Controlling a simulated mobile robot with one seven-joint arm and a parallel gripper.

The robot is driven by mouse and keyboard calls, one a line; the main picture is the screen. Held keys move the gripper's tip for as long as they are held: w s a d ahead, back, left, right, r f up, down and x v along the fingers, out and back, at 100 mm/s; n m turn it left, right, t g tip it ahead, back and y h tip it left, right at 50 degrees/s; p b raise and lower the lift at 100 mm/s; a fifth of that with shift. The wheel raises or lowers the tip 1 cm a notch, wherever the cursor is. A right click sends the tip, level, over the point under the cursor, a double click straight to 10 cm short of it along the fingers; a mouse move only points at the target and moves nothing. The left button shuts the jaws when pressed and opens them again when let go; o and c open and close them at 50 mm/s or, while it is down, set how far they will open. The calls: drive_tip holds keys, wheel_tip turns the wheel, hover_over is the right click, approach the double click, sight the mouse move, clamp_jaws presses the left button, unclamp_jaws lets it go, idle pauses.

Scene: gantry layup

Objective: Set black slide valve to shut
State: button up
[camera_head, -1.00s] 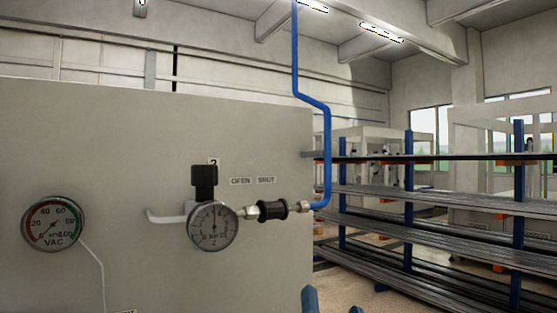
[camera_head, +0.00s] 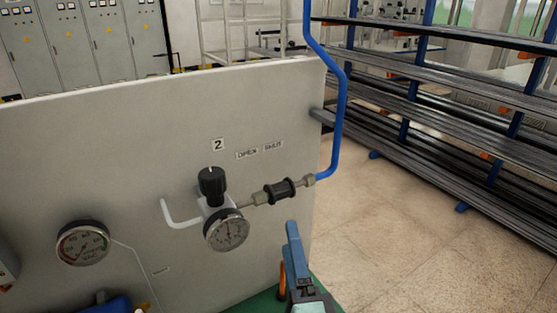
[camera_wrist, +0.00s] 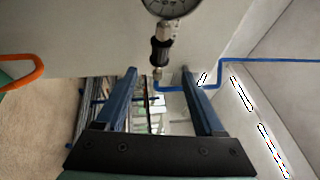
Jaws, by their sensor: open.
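The black slide valve (camera_head: 280,190) is a ribbed black sleeve on the pipe between a metal fitting and the blue pipe. OPEN (camera_head: 247,154) and SHUT (camera_head: 273,146) plates are on the panel above it. The sleeve appears roughly below the SHUT plate, but I cannot tell its exact setting. My gripper (camera_head: 292,228) is below and just right of the valve in the head view, apart from it. In the wrist view my gripper (camera_wrist: 158,72) is open and empty, its blue fingers apart. The valve (camera_wrist: 160,50) shows ahead, between and beyond the fingertips.
A round pressure gauge (camera_head: 227,230) and black knob (camera_head: 212,185) are left of the valve. A vacuum gauge (camera_head: 83,243) is further left on the grey panel (camera_head: 130,130). The blue pipe (camera_head: 341,110) rises at the panel's right edge. A rack (camera_head: 440,100) stands behind; floor between is clear.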

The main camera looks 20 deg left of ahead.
sight(282, 198)
drive_tip(key=p+x, duration=0.3)
drive_tip(key=x, duration=1)
drive_tip(key=shift+s, duration=0.1)
drive_tip(key=shift+c, duration=0.3)
clamp_jaws()
idle(0.9)
